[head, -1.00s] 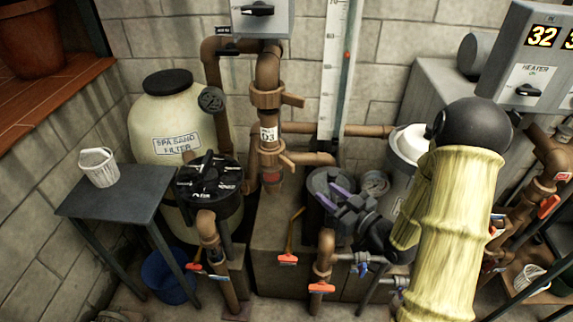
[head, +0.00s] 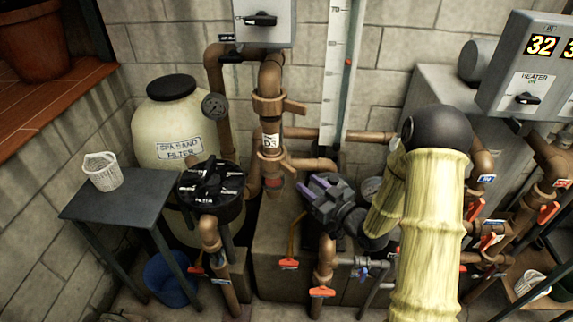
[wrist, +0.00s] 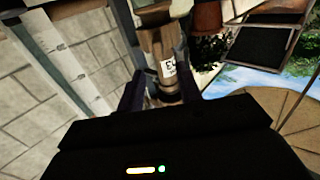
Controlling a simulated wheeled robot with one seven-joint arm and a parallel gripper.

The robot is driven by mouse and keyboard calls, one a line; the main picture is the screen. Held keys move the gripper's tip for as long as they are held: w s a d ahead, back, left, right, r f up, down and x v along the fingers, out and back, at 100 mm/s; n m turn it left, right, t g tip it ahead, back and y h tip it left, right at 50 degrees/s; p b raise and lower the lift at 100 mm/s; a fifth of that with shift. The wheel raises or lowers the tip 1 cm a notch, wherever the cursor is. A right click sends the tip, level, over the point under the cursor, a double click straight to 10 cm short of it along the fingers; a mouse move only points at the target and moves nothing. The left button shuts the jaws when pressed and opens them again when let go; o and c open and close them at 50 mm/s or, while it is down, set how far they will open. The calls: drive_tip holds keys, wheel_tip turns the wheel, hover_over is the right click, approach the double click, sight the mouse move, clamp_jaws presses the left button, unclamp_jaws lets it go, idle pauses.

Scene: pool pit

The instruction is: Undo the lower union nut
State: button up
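The lower union nut (head: 270,158) is a brown collar with a side lug on the vertical brown pipe, just below a white label (head: 270,141). The upper union nut (head: 268,103) sits higher on the same pipe. My gripper (head: 308,192) is below and right of the lower nut in the head view, apart from it, with purple finger pads. In the wrist view my gripper (wrist: 156,88) has its fingers spread, and the labelled pipe (wrist: 157,45) shows beyond the gap between them. Nothing is held. The lower nut is not clear in the wrist view.
A black-topped valve (head: 210,188) and the sand filter (head: 170,125) stand left of the pipe. Brown horizontal pipes (head: 358,137) run to the right. A small table (head: 125,195) holds a white basket (head: 102,171).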

sight(281, 161)
drive_tip(key=p+x, duration=0.2)
drive_tip(key=x, duration=0.8)
clamp_jaws()
